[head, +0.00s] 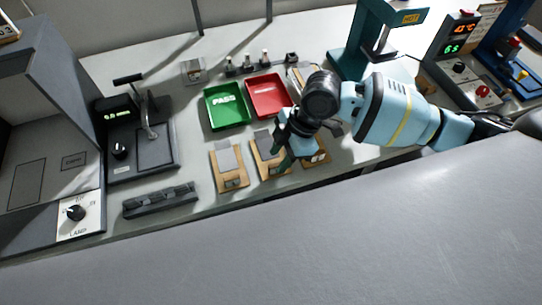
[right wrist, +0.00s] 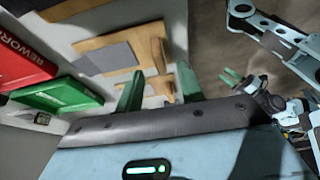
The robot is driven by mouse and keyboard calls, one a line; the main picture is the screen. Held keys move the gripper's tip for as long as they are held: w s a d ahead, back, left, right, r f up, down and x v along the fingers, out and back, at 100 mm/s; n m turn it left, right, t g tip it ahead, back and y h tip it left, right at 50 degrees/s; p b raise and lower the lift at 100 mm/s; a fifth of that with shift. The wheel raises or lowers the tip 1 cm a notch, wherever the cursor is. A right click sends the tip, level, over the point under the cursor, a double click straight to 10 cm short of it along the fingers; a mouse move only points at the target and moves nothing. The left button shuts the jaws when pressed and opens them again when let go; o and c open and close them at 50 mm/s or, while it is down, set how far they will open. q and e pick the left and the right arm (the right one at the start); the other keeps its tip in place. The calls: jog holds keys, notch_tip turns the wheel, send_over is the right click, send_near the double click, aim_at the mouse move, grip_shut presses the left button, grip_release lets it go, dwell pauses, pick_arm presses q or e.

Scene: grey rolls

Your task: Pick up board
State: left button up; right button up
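Several tan boards with grey plates lie near the bench's front edge in the head view: a left one (head: 231,183), a middle one (head: 266,172) and a right one (head: 318,158). My right gripper (head: 288,153) is over the middle and right boards and partly hides them. In the right wrist view its two green fingers (right wrist: 160,88) stand apart, with tan boards (right wrist: 112,45) beyond them. Nothing is clearly held. My left gripper (right wrist: 231,77) shows small at the right of the right wrist view, its green fingers apart; it is outside the head view.
A green PASS tray (head: 227,105) and a red tray (head: 267,95) sit behind the boards. A dark slotted block (head: 160,200) and a test fixture (head: 138,145) are at left. A teal press (head: 375,40) stands at back right. The bench between block and left board is clear.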

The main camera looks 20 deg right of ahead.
aim_at(273, 165)
jog(key=x, duration=0.4)
grip_shut()
jog(key=shift+r, duration=0.1)
jog(key=shift+r, duration=0.45)
jog(key=r, duration=0.2)
jog(key=shift+s+d+r, duration=0.25)
jog(key=shift+s, duration=0.05)
jog(key=s+d+r, duration=0.1)
jog(key=s+d, duration=0.7)
jog(key=s, duration=0.5)
jog(key=shift+r, duration=0.25)
